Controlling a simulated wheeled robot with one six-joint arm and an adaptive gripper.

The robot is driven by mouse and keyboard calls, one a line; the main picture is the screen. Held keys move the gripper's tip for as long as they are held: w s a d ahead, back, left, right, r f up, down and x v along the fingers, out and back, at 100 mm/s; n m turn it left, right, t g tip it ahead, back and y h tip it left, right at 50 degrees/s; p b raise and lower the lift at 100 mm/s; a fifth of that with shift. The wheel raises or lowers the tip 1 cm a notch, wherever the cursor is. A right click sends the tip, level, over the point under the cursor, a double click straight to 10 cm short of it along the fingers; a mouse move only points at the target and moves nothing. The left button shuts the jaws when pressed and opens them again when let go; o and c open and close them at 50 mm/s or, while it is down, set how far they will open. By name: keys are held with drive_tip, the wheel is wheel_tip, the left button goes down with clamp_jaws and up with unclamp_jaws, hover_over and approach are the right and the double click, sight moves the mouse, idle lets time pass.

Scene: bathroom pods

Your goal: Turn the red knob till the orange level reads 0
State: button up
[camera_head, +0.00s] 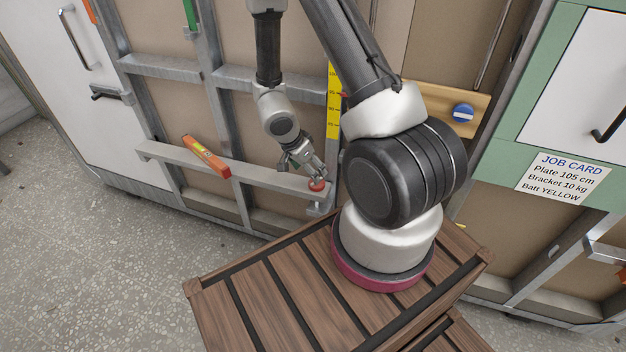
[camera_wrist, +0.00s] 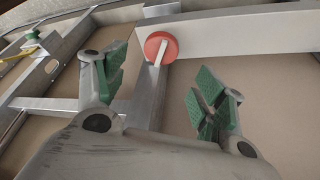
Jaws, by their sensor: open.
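The red knob (camera_head: 317,185) sits at the right end of a metal rail on the wall frame. In the wrist view the knob (camera_wrist: 160,46) is a red disc with a pale bar across it, beyond the fingertips and between them. My gripper (camera_head: 309,168) is open and empty just above and left of the knob; its green-padded fingers (camera_wrist: 160,85) show apart in the wrist view. The orange level (camera_head: 206,156) lies tilted on the rail, its right end lower. Its reading is too small to make out.
A yellow scale strip (camera_head: 334,103) stands upright behind my arm. A wooden board with a blue round knob (camera_head: 463,113) is to the right. A job card (camera_head: 562,177) is on the green frame. A slatted wooden surface (camera_head: 270,300) lies below my arm, with open floor (camera_head: 90,250) to its left.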

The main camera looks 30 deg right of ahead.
drive_tip(key=x, duration=0.7)
drive_tip(key=shift+f, duration=0.1)
drive_tip(key=c, duration=1)
